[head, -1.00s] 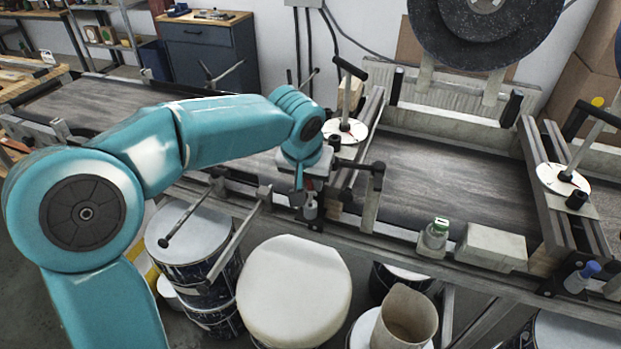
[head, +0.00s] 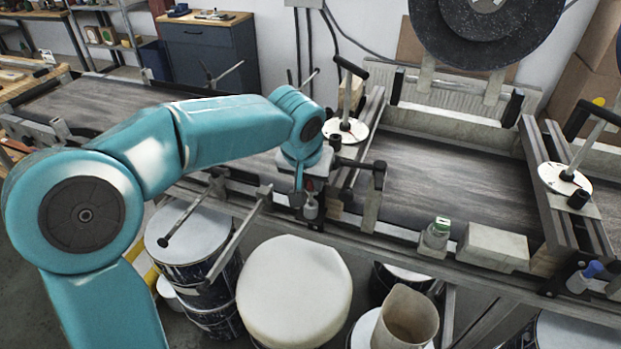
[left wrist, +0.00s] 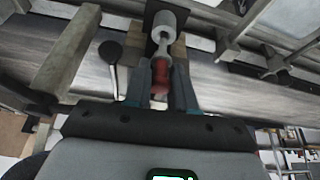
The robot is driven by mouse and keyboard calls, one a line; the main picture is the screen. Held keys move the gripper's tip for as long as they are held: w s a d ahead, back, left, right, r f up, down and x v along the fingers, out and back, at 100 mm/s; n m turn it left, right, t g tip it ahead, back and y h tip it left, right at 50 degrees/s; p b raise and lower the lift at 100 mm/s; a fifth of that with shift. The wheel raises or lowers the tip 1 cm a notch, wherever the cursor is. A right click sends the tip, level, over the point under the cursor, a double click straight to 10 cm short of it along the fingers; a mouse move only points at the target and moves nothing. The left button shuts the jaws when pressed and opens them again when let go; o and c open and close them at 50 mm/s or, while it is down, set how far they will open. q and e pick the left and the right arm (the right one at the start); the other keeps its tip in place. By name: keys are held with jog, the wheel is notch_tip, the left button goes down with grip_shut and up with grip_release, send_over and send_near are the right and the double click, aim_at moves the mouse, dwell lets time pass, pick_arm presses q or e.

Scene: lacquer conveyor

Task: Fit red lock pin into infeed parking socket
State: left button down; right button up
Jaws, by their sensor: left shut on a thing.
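My left gripper (head: 308,205) is at the near edge of the conveyor, low beside the rail. In the left wrist view its two fingers (left wrist: 168,88) are shut on the red lock pin (left wrist: 160,77). A grey looped metal part joins the red grip to a pale cylinder (left wrist: 164,25) just beyond the fingertips. That cylinder lies over a dark square plate (left wrist: 181,16), which appears to be the infeed parking socket's mount. I cannot tell how deep the pin sits in the socket. In the head view the pin is mostly hidden by the gripper. My right gripper is not in view.
A blue-topped part (head: 590,270) sits in a black bracket further right. Paint drums (head: 293,290) stand below. A black-handled lever (head: 347,95) rises behind the gripper.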

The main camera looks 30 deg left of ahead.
aim_at(310, 189)
pick_arm(q)
jog(key=shift+f+b, duration=1.5)
jog(key=shift+f, duration=0.3)
jog(key=c, duration=0.9)
grip_release()
jog(key=shift+o, duration=0.2)
jog(key=p+v, duration=0.1)
jog(key=v, duration=1.5)
jog(key=shift+r, duration=0.25)
